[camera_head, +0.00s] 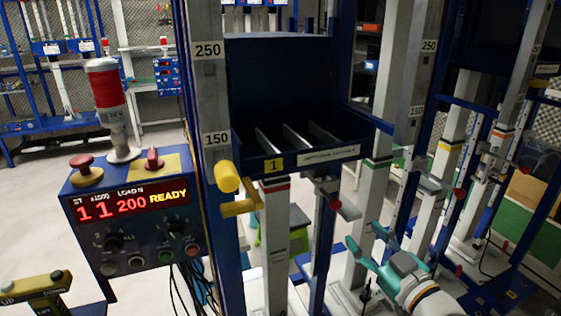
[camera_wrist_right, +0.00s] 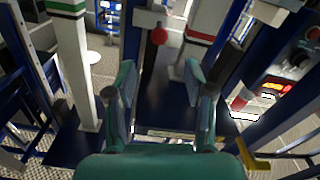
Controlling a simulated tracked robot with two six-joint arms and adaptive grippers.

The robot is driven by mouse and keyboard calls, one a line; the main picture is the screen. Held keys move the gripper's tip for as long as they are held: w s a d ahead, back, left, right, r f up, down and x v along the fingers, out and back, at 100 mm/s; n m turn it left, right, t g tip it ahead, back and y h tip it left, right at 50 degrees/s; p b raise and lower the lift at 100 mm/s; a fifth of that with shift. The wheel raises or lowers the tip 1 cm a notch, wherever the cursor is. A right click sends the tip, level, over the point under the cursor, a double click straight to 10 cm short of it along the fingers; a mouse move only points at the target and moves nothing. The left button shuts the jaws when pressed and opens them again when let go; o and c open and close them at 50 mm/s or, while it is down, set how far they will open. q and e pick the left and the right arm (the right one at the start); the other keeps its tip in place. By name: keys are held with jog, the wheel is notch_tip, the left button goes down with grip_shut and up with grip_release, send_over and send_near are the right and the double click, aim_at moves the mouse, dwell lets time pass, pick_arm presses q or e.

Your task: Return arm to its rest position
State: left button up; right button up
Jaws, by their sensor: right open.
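My right gripper (camera_head: 366,250) is at the lower right of the head view, with teal fingers spread apart and nothing between them. Its white and orange arm comes in from the bottom edge. The gripper is in front of grey upright posts, below and to the right of a blue bin. In the right wrist view, the two teal fingers (camera_wrist_right: 160,95) stand apart and empty, with a dark blue surface behind them. My left gripper does not show in either view.
A blue bin (camera_head: 310,156) labelled 1 hangs between posts marked 150 and 250. A control box (camera_head: 130,225) reading READY, with a red beacon (camera_head: 107,92), stands left. A yellow handle (camera_head: 240,207) juts from the near post. Several posts and blue frames crowd the right.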

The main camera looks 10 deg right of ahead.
jog(key=s+a+f+m+g+y+p, duration=0.15)
jog(key=a+f+g, duration=0.3)
jog(key=f, duration=0.75)
jog(key=a+f+m+g+p, duration=0.1)
jog(key=a+f+g+p, duration=0.3)
jog(key=f, duration=0.7)
jog(key=s+a+f+m+g, duration=0.2)
jog(key=s+f+g, duration=0.2)
jog(key=s+f, duration=0.4)
jog(key=s+a+f+m+g, duration=0.3)
jog(key=s+f, duration=0.4)
jog(key=s, duration=0.3)
jog(key=shift+f+g+h, duration=0.4)
jog(key=shift+g+h, duration=0.05)
jog(key=shift+g, duration=0.3)
jog(key=shift+d, duration=0.1)
